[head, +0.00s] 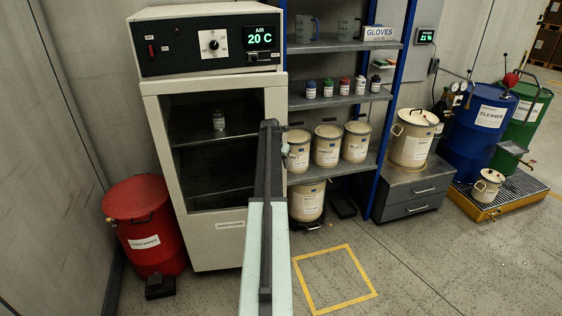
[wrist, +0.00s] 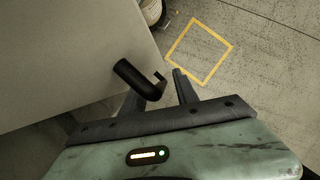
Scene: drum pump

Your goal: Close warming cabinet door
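The warming cabinet is pale with a black control panel (head: 208,45) reading AIR 20 C. Its door (head: 217,240) has a dark window, and a small bottle (head: 219,120) shows behind it. The door looks shut or nearly shut; my arm hides its right side, so I cannot tell whether a gap remains. In the wrist view a black bent handle (wrist: 138,79) stands out from a pale panel, close to my gripper (wrist: 157,88). The fingers look apart, the right one clear of the handle and the left one partly hidden by it. I cannot tell whether they touch it.
A red drum (head: 147,225) stands left of the cabinet. A shelf with beige pails (head: 327,147) is close on the right, with a grey drawer unit (head: 413,190) beyond. The floor around the yellow square (head: 335,279) is clear.

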